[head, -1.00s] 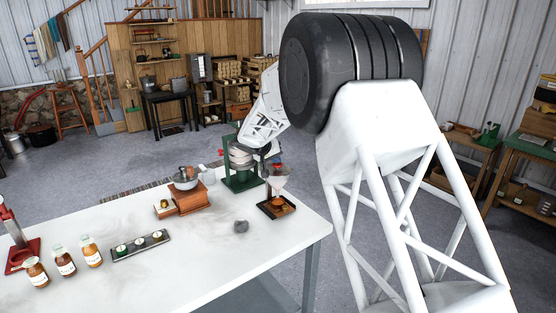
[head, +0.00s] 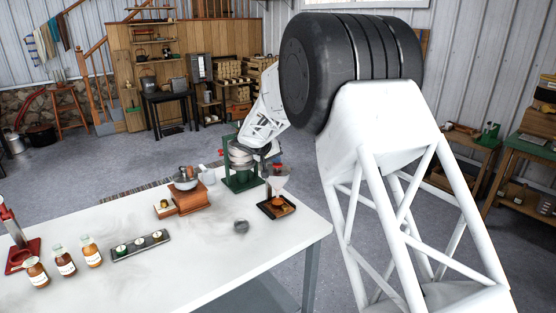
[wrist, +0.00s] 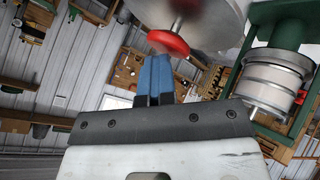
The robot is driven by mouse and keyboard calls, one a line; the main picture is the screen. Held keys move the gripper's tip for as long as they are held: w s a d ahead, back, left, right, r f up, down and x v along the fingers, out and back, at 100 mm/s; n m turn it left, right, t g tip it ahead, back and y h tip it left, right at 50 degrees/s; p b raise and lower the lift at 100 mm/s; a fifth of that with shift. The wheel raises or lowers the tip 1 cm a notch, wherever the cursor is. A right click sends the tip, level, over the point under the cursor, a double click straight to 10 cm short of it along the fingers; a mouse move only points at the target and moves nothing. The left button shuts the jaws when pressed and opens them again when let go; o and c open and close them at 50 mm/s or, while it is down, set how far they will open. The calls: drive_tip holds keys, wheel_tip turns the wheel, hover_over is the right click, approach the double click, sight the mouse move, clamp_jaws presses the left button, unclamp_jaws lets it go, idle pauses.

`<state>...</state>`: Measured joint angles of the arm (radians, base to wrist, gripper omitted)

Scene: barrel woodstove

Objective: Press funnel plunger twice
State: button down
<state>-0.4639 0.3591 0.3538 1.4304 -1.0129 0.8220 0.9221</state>
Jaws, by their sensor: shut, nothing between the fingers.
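The funnel (head: 279,182) stands over a dark square tray (head: 270,212) at the right end of the white table in the head view. In the wrist view, its pale cone (wrist: 210,20) fills the top, and the red plunger knob (wrist: 168,43) sits on a rod in its middle. My gripper (wrist: 155,62) has its blue fingers together, with nothing between them. The fingertips are right by the knob and overlap its lower edge in the picture; I cannot tell if they touch. In the head view the fingertips are too small to make out.
A green press-like stand (head: 243,178) with pale round parts is close beside the funnel, also in the wrist view (wrist: 280,75). The table's front middle is clear.

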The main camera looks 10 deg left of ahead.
sight(275, 164)
drive_tip(key=shift+s+f, duration=0.25)
drive_tip(key=shift+f, duration=1.45)
drive_tip(key=shift+w+r, duration=0.15)
drive_tip(key=shift+r, duration=3.45)
drive_tip(key=shift+r, duration=0.1)
drive_tip(key=shift+d, duration=0.1)
